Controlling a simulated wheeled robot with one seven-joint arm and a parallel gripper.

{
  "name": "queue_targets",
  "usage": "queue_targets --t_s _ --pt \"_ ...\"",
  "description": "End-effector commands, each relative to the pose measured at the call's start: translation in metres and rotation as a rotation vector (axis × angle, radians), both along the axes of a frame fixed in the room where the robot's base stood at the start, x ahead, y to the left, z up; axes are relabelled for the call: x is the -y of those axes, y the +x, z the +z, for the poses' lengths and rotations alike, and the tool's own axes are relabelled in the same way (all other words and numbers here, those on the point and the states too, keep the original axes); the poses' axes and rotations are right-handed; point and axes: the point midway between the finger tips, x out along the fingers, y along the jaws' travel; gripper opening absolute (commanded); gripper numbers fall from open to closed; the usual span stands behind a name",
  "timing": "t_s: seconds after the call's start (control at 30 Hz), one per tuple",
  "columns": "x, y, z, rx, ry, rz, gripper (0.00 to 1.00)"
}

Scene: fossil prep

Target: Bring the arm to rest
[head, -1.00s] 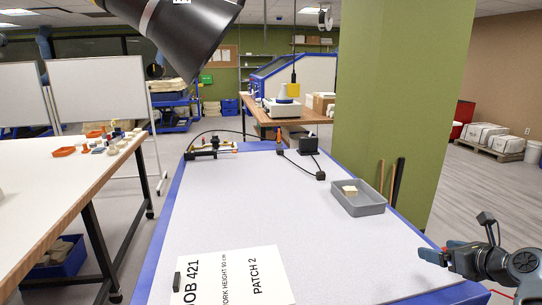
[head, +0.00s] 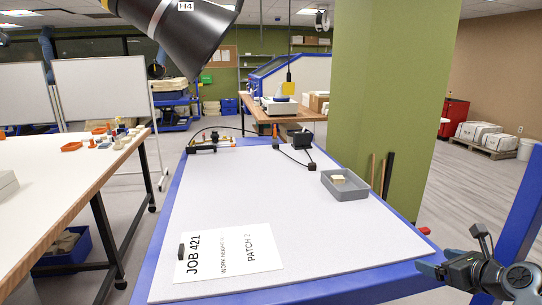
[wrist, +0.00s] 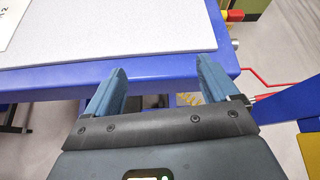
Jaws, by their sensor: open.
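My gripper (wrist: 152,85) is open and empty in the wrist view, its two blue fingers apart over the blue edge of the work table (wrist: 160,70). In the head view my gripper (head: 430,268) shows at the lower right, beside the table's front right corner. My arm runs off the right edge of the picture, so most of it is hidden.
A grey tray (head: 350,193) with a pale block (head: 338,180) in it sits on the table's right side. A paper sheet (head: 228,254) marked JOB 421 lies at the front, with a small black object (head: 181,251) on it. A green pillar (head: 385,120) stands behind the tray. A black hood (head: 185,30) hangs above.

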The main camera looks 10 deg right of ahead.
Motion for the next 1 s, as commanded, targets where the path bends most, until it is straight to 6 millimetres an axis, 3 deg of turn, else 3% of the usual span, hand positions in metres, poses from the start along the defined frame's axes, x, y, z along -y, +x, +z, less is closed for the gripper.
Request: queue_targets --t_s 0.27,0.47,0.7,0.87,1.0 --pt "-0.024 -0.027 -0.035 -0.021 -0.174 0.056 0.88" --pt "-0.051 -0.061 -0.066 -0.045 -0.381 0.133 0.88" --pt "-0.104 -0.136 -0.108 -0.084 -0.796 0.312 0.88" --pt "-0.139 -0.192 -0.118 -0.102 -1.098 0.459 0.88" --pt "-0.168 -0.241 -0.115 -0.105 -1.362 0.589 0.88"
